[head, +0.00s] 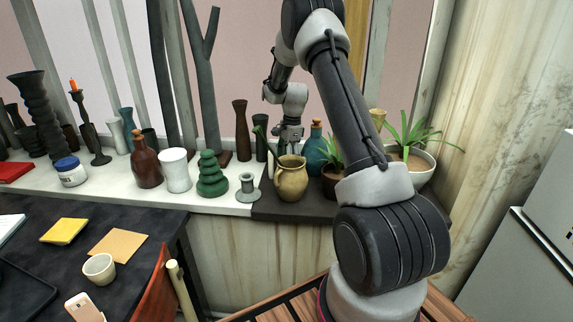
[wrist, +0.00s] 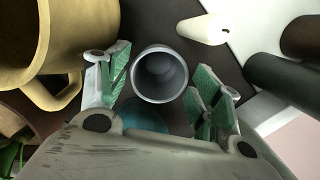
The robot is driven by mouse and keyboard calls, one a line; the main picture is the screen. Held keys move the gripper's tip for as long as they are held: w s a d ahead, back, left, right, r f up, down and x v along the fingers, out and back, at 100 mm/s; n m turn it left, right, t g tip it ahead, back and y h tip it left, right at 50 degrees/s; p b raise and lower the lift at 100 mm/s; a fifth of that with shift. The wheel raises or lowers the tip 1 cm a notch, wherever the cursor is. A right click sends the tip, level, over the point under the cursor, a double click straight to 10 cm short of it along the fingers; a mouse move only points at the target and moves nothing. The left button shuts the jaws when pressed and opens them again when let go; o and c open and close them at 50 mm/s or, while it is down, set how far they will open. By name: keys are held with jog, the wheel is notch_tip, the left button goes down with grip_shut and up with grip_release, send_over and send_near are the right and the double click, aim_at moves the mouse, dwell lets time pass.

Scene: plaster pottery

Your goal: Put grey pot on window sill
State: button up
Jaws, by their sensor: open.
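The grey pot (wrist: 160,75) shows in the wrist view as a round, open-mouthed vessel seen from above, on a dark surface. My gripper (wrist: 165,90) is open, with one green-padded finger on each side of the pot. I cannot tell whether the fingers touch it. In the head view my gripper (head: 289,138) is low over the sill, behind the tan jug (head: 291,180), and I cannot make out the grey pot there. The window sill has a white stretch (head: 218,204) on the left and a dark stretch (head: 320,211) on the right.
The tan jug (wrist: 60,40) is close beside my left finger in the wrist view. A teal bottle (head: 316,145) and potted plants (head: 410,155) stand to the right. Vases, a green stacked ornament (head: 212,178) and a white jar (head: 175,172) crowd the white sill.

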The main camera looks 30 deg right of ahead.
notch_tip(320, 180, up, 11)
jog(key=s+a+r+n+t, duration=0.1)
jog(key=s+a+r+n, duration=0.15)
jog(key=s+r, duration=0.4)
jog(key=s+a+r+n, duration=0.2)
jog(key=s+r+n, duration=0.2)
jog(key=s+r, duration=0.25)
jog(key=s+a+r+n+t+h, duration=0.1)
jog(key=s+a+r+n, duration=0.15)
jog(key=s, duration=0.35)
jog(key=s+a+r+n+t, duration=0.1)
jog(key=s+r+n, duration=0.2)
jog(key=s, duration=0.4)
jog(key=s+a+f+n+t, duration=0.1)
jog(key=s+n, duration=0.5)
jog(key=s, duration=0.7)
jog(key=shift+s+f+n, duration=0.4)
jog(key=shift+f, duration=0.35)
jog(key=shift+a, duration=0.1)
